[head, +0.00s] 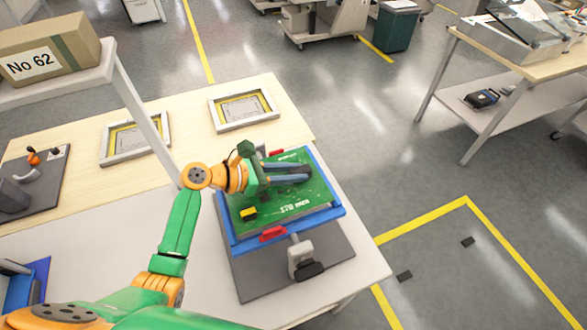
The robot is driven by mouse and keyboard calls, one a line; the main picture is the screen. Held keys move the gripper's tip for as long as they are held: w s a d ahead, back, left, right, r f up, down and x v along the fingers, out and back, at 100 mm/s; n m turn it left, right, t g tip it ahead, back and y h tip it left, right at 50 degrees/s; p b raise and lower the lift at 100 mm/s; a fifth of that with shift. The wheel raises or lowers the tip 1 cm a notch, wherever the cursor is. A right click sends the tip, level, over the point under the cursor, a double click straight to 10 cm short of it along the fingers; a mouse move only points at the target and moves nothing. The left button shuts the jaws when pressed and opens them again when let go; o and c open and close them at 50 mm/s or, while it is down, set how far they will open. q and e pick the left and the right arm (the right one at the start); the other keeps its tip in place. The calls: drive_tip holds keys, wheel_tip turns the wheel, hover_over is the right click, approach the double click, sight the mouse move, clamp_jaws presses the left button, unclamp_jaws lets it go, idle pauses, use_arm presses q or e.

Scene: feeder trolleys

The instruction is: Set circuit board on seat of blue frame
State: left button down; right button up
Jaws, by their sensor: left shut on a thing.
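The green circuit board (287,212) lies over the blue frame (331,216), within its edges and slightly turned to it. I cannot tell whether it rests flat on the seat, which it hides. My left gripper (306,174) reaches over the board's far part and is shut on it. Red clamp pieces (272,234) sit at the near and far sides of the frame. The frame stands on a dark grey base plate (262,281) with a grey and black clamp (302,258) at the front. My right gripper is not in view.
Two pale frames with yellow edges, a left one (112,142) and a right one (243,124), lie on the wooden table (190,118). A shelf with a cardboard box (48,55) overhangs the left. The floor right of the table is open.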

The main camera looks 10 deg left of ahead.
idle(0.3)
use_arm(q)
drive_tip(key=shift+f, duration=0.1)
drive_tip(key=shift+f+b, duration=0.5)
drive_tip(key=shift+f, duration=0.4)
drive_tip(key=shift+f+b, duration=0.3)
drive_tip(key=shift+f, duration=0.25)
drive_tip(key=c, duration=0.6)
unclamp_jaws()
drive_tip(key=shift+s, duration=0.1)
drive_tip(key=shift+a, duration=0.1)
drive_tip(key=v, duration=0.7)
drive_tip(key=shift+s, duration=0.1)
